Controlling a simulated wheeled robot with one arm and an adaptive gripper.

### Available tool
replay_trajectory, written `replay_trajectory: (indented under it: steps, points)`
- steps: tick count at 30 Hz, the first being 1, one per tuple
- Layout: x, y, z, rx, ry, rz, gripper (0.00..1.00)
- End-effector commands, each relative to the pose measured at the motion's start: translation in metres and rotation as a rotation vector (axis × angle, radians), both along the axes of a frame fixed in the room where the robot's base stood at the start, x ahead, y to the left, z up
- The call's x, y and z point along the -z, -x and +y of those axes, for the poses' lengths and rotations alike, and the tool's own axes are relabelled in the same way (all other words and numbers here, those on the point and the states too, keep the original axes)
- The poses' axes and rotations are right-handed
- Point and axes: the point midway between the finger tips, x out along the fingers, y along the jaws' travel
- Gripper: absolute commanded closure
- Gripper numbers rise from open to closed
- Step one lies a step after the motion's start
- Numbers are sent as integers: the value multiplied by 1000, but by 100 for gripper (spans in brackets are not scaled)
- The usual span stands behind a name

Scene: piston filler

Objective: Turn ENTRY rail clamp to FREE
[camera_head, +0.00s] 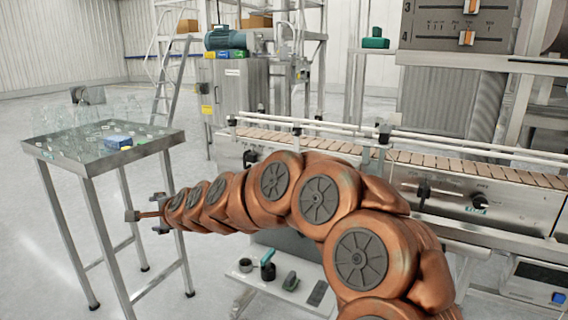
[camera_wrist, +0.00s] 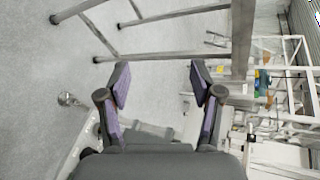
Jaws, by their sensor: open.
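The conveyor (camera_head: 470,185) runs across the right half of the head view, with pale guide rails (camera_head: 335,124) above its slatted belt. Dark clamp-like fittings sit on the rails, one at the left end (camera_head: 232,121) and one near the middle (camera_head: 383,134). I cannot read any ENTRY or FREE marking, so I cannot tell which is the ENTRY rail clamp or how it is turned. My gripper (camera_head: 148,215) is left of the conveyor, beside the steel table's legs, apart from the clamps. In the wrist view my gripper (camera_wrist: 160,88) is open, with nothing between its fingers.
A steel table (camera_head: 150,146) holding clear pieces and a blue item (camera_head: 118,141) stands at left. My arm hides part of the conveyor's front. A pale low panel (camera_head: 305,291) with dark controls lies below it. A ladder (camera_head: 170,75) stands behind. Floor at left is open.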

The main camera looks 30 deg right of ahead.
Motion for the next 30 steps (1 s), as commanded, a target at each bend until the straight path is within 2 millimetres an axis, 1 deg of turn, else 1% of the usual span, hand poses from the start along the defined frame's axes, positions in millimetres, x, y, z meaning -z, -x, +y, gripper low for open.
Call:
replay_trajectory:
  steps: [1, 2, 3, 5, 6, 8, 9, 11, 12, 14, 15, 18, 21, 24, 27, 30]
  points:
    - [-10, -24, -15, 98, -84, -26, 35]
    - [-17, -37, -26, 162, -136, -49, 35]
    - [-21, -53, -44, 250, -208, -74, 35]
    - [-27, -74, -72, 380, -308, -118, 35]
    - [-31, -85, -93, 467, -376, -151, 35]
    - [-31, -99, -126, 599, -468, -200, 35]
    - [-30, -105, -149, 685, -528, -236, 35]
    - [-29, -111, -186, 817, -612, -302, 35]
    - [-25, -112, -209, 900, -661, -347, 35]
    - [-20, -108, -244, 1017, -729, -421, 35]
    - [-16, -104, -264, 1088, -764, -468, 35]
    - [-9, -89, -309, 1237, -833, -596, 35]
    - [-2, -72, -338, 1335, -873, -694, 35]
    - [2, -61, -356, 1390, -891, -762, 35]
    - [3, -56, -364, 1413, -900, -794, 35]
    - [3, -57, -371, 1419, -902, -804, 35]
